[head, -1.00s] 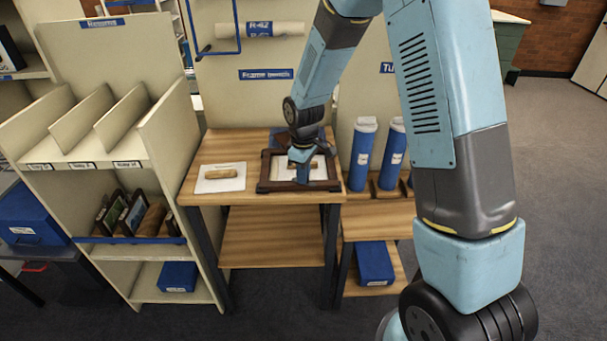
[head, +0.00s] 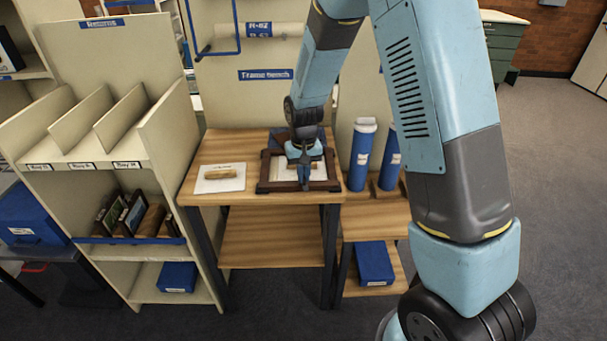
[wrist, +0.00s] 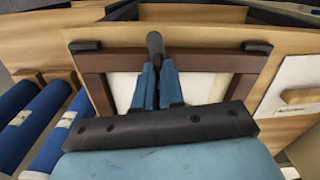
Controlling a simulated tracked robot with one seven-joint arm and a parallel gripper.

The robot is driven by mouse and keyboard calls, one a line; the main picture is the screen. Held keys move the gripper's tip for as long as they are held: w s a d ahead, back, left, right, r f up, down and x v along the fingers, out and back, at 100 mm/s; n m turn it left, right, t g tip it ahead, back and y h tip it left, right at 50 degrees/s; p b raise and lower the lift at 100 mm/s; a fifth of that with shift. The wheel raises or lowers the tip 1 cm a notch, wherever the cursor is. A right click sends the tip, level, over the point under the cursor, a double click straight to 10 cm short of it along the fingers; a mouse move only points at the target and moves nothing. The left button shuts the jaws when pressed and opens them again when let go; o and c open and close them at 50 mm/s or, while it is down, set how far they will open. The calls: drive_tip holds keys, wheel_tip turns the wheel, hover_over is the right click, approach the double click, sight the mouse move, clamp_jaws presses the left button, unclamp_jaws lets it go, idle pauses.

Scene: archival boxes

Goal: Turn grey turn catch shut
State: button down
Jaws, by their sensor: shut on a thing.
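The grey turn catch (wrist: 154,42) stands at the middle of the picture frame's near rail in the wrist view. My gripper (wrist: 157,75) is shut on it, with the blue fingers either side and the catch's rounded end showing beyond the tips. The dark wooden frame (head: 264,186) lies flat on the bench, with a pale panel (wrist: 203,87) inside; it also shows in the wrist view (wrist: 210,62). In the head view my gripper (head: 304,184) is over the frame's front rail, and the catch is hidden there.
Dark corner pieces (wrist: 257,46) sit on the frame. On the bench (head: 235,198), a pale board (head: 221,185) with a wooden piece lies left of the frame. Blue tubes (head: 361,158) stand close at the right. A slotted shelf unit (head: 150,130) is at the left.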

drive_tip(key=shift+w+r+m, duration=0.1)
drive_tip(key=shift+m, duration=1)
drive_tip(key=c, duration=1.2)
unclamp_jaws()
drive_tip(key=shift+c, duration=0.2)
wheel_tip(320, 180, up, 14)
drive_tip(key=shift+f, duration=0.2)
